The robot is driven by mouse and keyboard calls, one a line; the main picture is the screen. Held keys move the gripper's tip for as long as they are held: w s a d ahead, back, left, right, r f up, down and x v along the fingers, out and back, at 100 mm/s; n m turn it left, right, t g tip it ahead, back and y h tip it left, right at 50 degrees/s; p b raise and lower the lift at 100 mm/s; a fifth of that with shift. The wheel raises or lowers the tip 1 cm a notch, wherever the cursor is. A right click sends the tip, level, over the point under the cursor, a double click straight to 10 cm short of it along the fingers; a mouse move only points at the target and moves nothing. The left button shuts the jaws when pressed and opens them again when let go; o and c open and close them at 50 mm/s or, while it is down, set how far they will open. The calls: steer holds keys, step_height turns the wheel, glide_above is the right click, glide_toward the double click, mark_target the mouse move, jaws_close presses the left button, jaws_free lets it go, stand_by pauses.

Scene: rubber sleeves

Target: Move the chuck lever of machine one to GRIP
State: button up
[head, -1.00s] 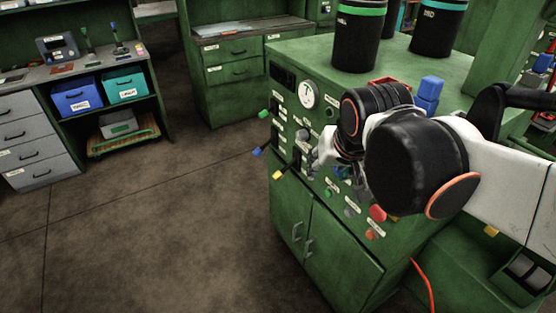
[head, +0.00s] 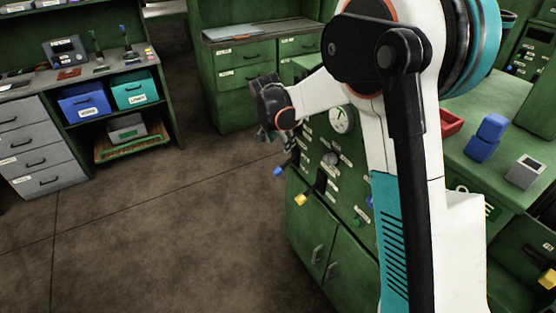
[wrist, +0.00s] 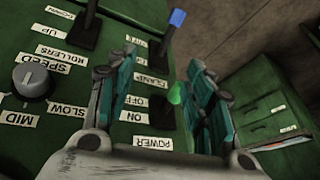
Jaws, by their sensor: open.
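Machine one appears to be the green cabinet (head: 318,235), with a panel of levers and labels. I cannot read CHUCK or GRIP on any label. In the wrist view a green-tipped lever (wrist: 174,94) shows between my fingers, beside ON, OFF and POWER labels. A blue-tipped lever (wrist: 176,20) stands beyond the fingertips; it also shows in the head view (head: 279,170). A yellow-tipped lever (head: 300,199) is lower on the panel. My gripper (wrist: 160,68) is open, with nothing gripped; in the head view it is small beside the panel's upper left (head: 267,135).
A grey knob (wrist: 32,80) with SPEED, SLOW and MID labels is on the panel. A black lever (wrist: 88,30) stands by ROLLERS labels. My arm hides much of the machine in the head view. Open floor (head: 150,220) lies to the left.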

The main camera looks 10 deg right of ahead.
mark_target(281, 167)
steer(key=w+d+f+b, duration=0.1)
steer(key=w+f, duration=0.2)
steer(key=f, duration=0.4)
steer(key=w+f+m+b, duration=0.1)
steer(key=w+f+b, duration=0.1)
steer(key=f, duration=0.5)
steer(key=w+d+f+m+b, duration=0.1)
steer(key=w+f, duration=0.3)
steer(key=f, duration=0.3)
steer(key=shift+w+d+f+g+h, duration=0.1)
steer(key=shift+d+f+g+h, duration=0.2)
steer(key=shift+f+h, duration=0.1)
steer(key=shift+c, duration=0.4)
